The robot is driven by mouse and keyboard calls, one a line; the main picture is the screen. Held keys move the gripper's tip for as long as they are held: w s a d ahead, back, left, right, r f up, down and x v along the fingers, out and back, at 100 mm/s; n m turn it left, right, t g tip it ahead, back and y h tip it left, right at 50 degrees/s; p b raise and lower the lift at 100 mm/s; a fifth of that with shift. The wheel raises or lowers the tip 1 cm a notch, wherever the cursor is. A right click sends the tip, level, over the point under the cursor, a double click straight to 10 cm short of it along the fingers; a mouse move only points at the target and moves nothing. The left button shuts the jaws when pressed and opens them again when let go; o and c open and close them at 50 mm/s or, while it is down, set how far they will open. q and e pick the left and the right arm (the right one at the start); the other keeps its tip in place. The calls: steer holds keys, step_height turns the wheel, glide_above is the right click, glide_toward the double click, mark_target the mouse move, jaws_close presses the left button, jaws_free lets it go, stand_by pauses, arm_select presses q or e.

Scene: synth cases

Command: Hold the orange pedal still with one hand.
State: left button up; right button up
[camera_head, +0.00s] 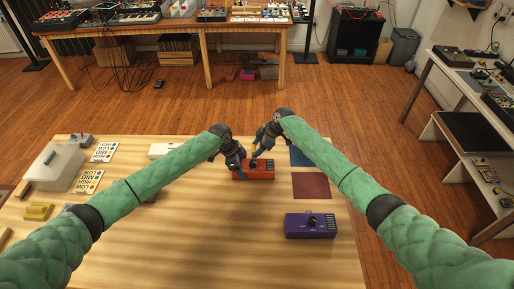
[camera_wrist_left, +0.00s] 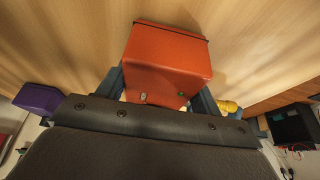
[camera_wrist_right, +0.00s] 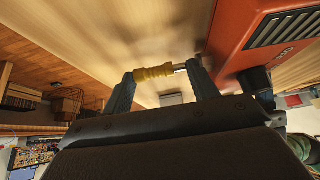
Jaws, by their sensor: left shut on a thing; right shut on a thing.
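The orange pedal (camera_head: 262,174) lies on the light wooden table near its far edge. My left gripper (camera_head: 239,168) is shut on the orange pedal; in the left wrist view the pedal (camera_wrist_left: 166,62) sits between the two fingers. My right gripper (camera_head: 259,152) is shut on a yellow ribbed plug with a metal end. This yellow plug (camera_wrist_right: 155,73) shows between the fingers in the right wrist view, close beside the orange pedal (camera_wrist_right: 265,35). I cannot tell whether the plug touches the pedal.
A purple pedal (camera_head: 311,226) lies at the right front. A dark red square (camera_head: 311,186) and a blue square (camera_head: 300,157) lie to the right of the orange pedal. A translucent bin (camera_head: 56,167), cards (camera_head: 88,181) and yellow blocks (camera_head: 39,211) are at the left. The front middle is clear.

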steer(key=shift+s, duration=0.4)
